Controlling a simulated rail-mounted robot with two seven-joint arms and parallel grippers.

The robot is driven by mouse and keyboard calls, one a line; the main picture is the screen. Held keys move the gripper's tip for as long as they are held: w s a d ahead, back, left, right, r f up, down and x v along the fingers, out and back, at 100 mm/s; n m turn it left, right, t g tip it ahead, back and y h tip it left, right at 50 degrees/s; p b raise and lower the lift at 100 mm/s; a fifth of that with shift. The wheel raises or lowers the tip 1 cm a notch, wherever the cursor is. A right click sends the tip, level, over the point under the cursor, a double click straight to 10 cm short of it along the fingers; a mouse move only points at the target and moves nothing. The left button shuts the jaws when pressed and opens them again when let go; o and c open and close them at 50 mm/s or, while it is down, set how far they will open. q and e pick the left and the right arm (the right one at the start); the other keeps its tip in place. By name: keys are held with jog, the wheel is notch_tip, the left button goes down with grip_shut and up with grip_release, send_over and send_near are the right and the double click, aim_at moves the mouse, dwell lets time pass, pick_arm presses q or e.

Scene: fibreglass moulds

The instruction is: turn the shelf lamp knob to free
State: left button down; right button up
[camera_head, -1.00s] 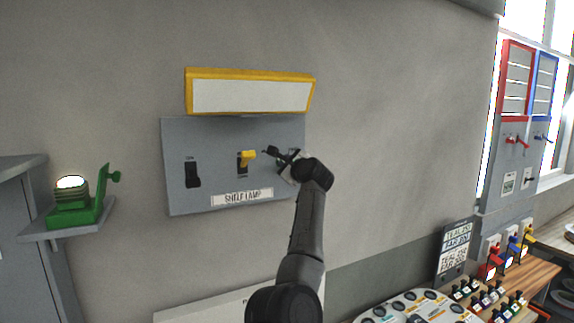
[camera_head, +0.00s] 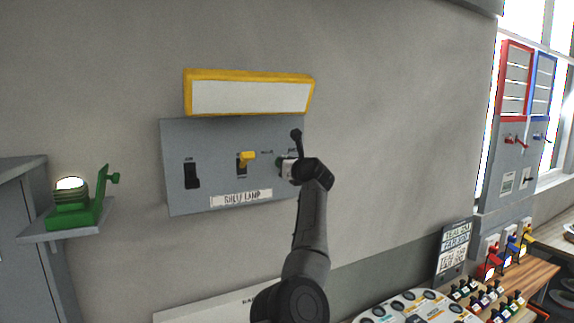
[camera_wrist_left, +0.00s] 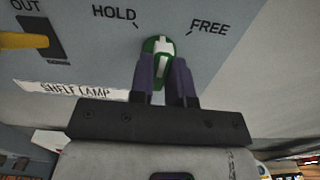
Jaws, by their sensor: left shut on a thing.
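The shelf lamp knob (camera_wrist_left: 163,47) is green with a white bar across it, on a grey wall panel (camera_head: 225,136). In the wrist view it sits between the printed words HOLD and FREE, with the upper end of its bar between the two tick marks. My left gripper (camera_wrist_left: 164,75) is shut on the knob, one dark finger on each side of the bar. In the head view my left gripper (camera_head: 286,166) is at the panel's right side and hides most of the knob. The SHELF LAMP label (camera_head: 241,198) is below. My right gripper is not in view.
A yellow lever (camera_head: 247,157) and a black switch (camera_head: 192,175) are left of the knob on the same panel. A yellow-framed white lamp (camera_head: 250,96) juts out above. A green device (camera_head: 76,208) stands on a small shelf at left. The wall right of the panel is clear.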

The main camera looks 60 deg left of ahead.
pick_arm(q)
jog(key=shift+w+f+m, duration=0.1)
jog(key=shift+m, duration=1.95)
jog(key=shift+w+m, duration=0.1)
jog(key=shift+m, duration=2.25)
jog(key=c, duration=1.1)
grip_release()
